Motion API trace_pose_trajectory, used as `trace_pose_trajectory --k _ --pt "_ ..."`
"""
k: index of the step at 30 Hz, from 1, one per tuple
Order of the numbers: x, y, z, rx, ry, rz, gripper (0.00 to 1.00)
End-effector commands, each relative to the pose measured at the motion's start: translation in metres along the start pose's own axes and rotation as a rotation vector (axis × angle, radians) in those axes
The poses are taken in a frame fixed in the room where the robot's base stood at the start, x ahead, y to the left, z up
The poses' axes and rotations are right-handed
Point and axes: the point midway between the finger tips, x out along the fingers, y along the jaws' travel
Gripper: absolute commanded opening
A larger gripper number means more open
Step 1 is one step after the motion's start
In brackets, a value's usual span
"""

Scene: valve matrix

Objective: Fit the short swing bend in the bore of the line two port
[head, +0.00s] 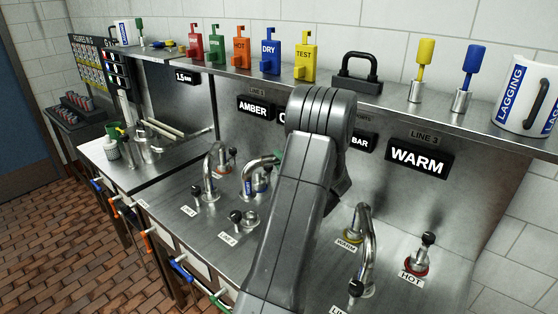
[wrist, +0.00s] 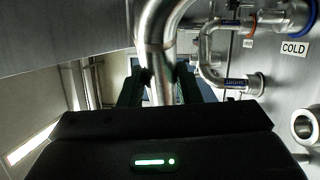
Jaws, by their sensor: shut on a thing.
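My gripper (wrist: 157,94) is shut on a steel bend (wrist: 156,38), with one finger on each side of its tube. In the head view the bend (head: 260,162) shows left of my arm, with a blue mark near its lower end. That end appears just above the line two port (head: 248,217) and apart from it; the depth is unclear. The port's round bore is open, with a black knob beside it. An open bore also shows at the right of the wrist view (wrist: 306,126).
A second bend (head: 209,172) stands on line one; it shows a blue "SHORT" label in the wrist view (wrist: 213,62). A third bend (head: 369,245) stands on line three, right of my arm. The COLD port (wrist: 302,17) has a blue ring. A shelf (head: 390,98) carries several coloured tags.

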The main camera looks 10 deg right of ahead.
Motion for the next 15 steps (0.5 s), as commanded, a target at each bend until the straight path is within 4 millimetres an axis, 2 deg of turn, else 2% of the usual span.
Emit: trace_pose_trajectory --k 15 --pt "-0.006 -0.044 -0.001 0.000 0.001 0.001 0.00"
